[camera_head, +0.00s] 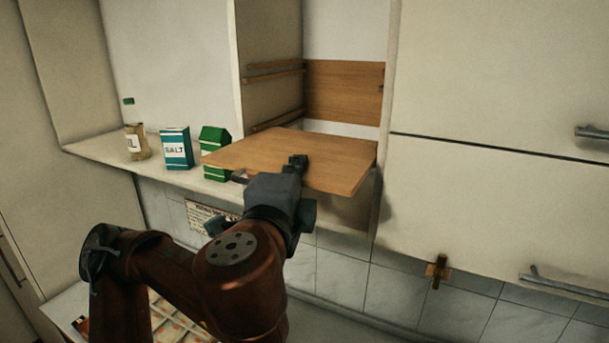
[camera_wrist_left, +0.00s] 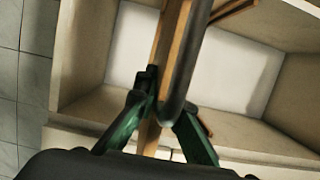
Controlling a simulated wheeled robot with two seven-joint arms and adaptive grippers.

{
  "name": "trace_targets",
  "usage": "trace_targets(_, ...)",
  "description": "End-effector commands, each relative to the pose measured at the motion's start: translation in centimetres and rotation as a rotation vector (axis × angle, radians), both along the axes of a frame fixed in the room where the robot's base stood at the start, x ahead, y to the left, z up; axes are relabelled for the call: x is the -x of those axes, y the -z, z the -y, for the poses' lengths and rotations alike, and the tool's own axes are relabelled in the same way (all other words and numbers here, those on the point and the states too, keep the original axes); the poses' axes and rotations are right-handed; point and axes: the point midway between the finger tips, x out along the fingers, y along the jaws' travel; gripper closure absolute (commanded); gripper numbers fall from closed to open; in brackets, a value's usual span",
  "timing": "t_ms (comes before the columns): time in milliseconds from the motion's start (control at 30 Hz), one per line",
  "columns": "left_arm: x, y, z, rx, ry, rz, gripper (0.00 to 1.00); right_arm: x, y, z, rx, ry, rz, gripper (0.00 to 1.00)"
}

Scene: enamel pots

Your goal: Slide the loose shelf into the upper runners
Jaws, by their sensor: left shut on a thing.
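The loose shelf (camera_head: 338,160) is a flat wooden board at the mouth of the open cabinet, its front edge sticking out. My left gripper (camera_head: 297,164) is shut on the board's front edge. In the left wrist view the board (camera_wrist_left: 168,42) shows nearly edge-on, with the gripper fingers (camera_wrist_left: 157,130) on both sides. The upper runners (camera_head: 275,68) are thin wooden strips on the cabinet's left wall, above the board. A lower runner (camera_head: 278,120) is near the board's level. Whether the board touches it, I cannot tell. My right gripper is not in view.
A wooden panel (camera_head: 345,92) stands at the cabinet's back. A small bag (camera_head: 137,143), a salt box (camera_head: 177,148) and a green carton (camera_head: 213,138) stand on the ledge to the left. The board's left corner overlaps the carton in the picture. Closed cabinet doors (camera_head: 490,190) are to the right.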

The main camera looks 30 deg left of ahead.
Motion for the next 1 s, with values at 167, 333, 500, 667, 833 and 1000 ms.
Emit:
trace_targets(167, 1.5, 0.0, 0.0, 0.002, -0.001, 0.006, 1.0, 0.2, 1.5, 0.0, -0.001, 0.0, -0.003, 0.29)
trace_targets(333, 2.7, 0.0, 0.1, 0.001, -0.001, 0.006, 1.0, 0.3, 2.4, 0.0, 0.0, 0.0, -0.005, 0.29)
trace_targets(500, 4.1, 0.0, 0.2, 0.003, -0.001, 0.006, 1.0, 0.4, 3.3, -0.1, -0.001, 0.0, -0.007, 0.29)
trace_targets(667, 5.2, -0.1, 0.3, 0.002, -0.001, 0.006, 1.0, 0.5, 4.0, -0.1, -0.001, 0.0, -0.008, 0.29)
trace_targets(833, 6.6, 0.0, 0.3, 0.003, -0.001, 0.006, 1.0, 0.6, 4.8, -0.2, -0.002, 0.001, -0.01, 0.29)
trace_targets(1000, 7.8, -0.1, 0.4, 0.003, -0.001, 0.006, 1.0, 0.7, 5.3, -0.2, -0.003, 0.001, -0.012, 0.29)
